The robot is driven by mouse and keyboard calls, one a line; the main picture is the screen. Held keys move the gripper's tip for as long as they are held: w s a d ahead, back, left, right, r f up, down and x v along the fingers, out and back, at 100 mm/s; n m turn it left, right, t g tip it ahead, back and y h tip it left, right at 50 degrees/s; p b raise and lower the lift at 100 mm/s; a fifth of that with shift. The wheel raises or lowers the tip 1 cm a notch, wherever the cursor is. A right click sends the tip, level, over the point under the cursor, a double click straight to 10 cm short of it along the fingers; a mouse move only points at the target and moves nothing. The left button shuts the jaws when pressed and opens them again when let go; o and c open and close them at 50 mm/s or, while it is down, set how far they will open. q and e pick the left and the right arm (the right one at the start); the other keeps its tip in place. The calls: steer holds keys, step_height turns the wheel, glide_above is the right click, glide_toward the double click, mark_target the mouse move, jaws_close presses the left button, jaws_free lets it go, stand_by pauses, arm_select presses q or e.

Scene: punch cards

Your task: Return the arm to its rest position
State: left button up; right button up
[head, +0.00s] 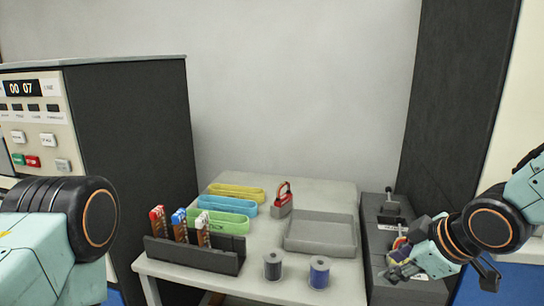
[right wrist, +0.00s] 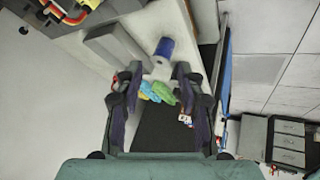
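My right gripper (head: 398,268) is in the lower right of the head view, in front of or over a dark grey unit beside the table. In the right wrist view its two dark fingers (right wrist: 157,78) stand apart, with nothing clearly held between them. Small green, yellow and blue shapes (right wrist: 157,92) show between the fingers; I cannot tell what they are. My left arm (head: 50,235) shows at the lower left of the head view, but its gripper is out of view.
The pale table (head: 262,266) holds yellow, blue and green bands (head: 228,207), a dark rack (head: 195,255) with coloured tools, a red-handled item (head: 283,200), a grey tray (head: 320,235) and two spools (head: 319,273). The dark unit (head: 375,212) has a lever. A control cabinet (head: 130,130) stands left.

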steer(key=s+a+f+m+g+h, duration=0.1)
steer(key=s+f+m, duration=0.4)
steer(key=f, duration=0.5)
steer(key=s+f+m+g, duration=0.1)
steer(key=s+f+m, duration=0.45)
steer(key=f, duration=0.35)
steer(key=s+f+g, duration=0.1)
steer(key=s+f, duration=0.2)
steer(key=s, duration=0.3)
steer(key=s+f+g+h, duration=0.1)
steer(key=s+f+g, duration=0.1)
steer(key=s+f, duration=0.2)
steer(key=s+f+g, duration=0.1)
steer(key=s+f, duration=0.2)
steer(key=s, duration=0.6)
steer(key=shift+s+d+f+g+h, duration=0.3)
steer(key=shift+s+d, duration=0.05)
steer(key=shift+d, duration=0.1)
steer(key=shift+m, duration=0.25)
steer(key=shift+c, duration=0.4)
